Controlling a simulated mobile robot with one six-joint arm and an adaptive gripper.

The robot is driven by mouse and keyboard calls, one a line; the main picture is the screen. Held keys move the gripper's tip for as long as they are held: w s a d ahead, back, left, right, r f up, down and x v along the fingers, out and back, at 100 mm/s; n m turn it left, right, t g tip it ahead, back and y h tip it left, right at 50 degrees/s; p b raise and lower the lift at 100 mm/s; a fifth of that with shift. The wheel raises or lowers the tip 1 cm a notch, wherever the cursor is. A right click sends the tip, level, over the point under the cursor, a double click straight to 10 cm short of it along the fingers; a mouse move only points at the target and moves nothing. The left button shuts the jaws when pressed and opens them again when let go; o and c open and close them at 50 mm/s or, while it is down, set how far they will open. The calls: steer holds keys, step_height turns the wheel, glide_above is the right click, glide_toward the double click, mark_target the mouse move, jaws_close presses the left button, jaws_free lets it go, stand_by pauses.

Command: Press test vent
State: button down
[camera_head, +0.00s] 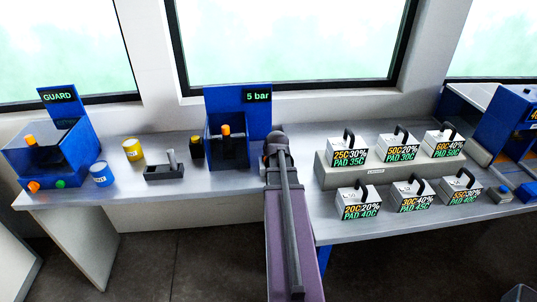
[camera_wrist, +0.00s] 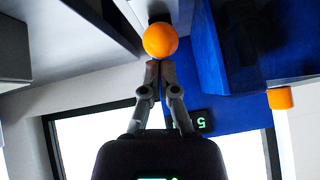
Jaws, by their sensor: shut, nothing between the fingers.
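The blue test station (camera_head: 262,128) carries a panel reading "5 bar" (camera_head: 257,96). An orange knob (camera_head: 225,129) stands at its front frame. No part is visibly labelled vent. My arm reaches up to the right of the station in the head view, and my gripper is not distinguishable there. In the wrist view my gripper (camera_wrist: 160,67) is shut and empty. Its tips are just below a round orange knob (camera_wrist: 160,40) in the picture; contact cannot be told. A second, squarish orange part (camera_wrist: 280,98) is on the blue station to the right. The display (camera_wrist: 202,121) appears upside down.
A blue GUARD box (camera_head: 45,150), a blue cup (camera_head: 102,175), a yellow cup (camera_head: 132,149) and a dark fixture (camera_head: 165,171) stand left. Several labelled blocks with handles stand right, some on a grey riser (camera_head: 350,170). Bare bench (camera_head: 235,182) shows before the station.

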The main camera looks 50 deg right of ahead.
steer(key=shift+a, duration=0.1)
stand_by(0.4)
steer(key=shift+r, duration=0.15)
steer(key=d+r+p+v, duration=0.1)
steer(key=p+v, duration=0.8)
steer(key=v, duration=0.2)
steer(key=shift+d+p, duration=0.15)
steer(key=shift+p, duration=0.25)
steer(key=shift+w, duration=0.2)
stand_by(0.4)
steer(key=w+a+f+n+g+y, duration=0.1)
steer(key=a+f+n+g, duration=0.1)
steer(key=a, duration=1.2)
steer(key=w+a+f+n+g+y+b, duration=0.1)
steer(key=a+n, duration=0.3)
steer(key=a, duration=1)
steer(key=w+a+f+n+g+y, duration=0.1)
steer(key=a+f+n+g+y, duration=0.1)
steer(key=a, duration=1.2)
steer(key=shift+a+f+n+g+y+b, duration=0.4)
steer(key=shift+f+n+g, duration=0.2)
steer(key=shift+n+g, duration=0.3)
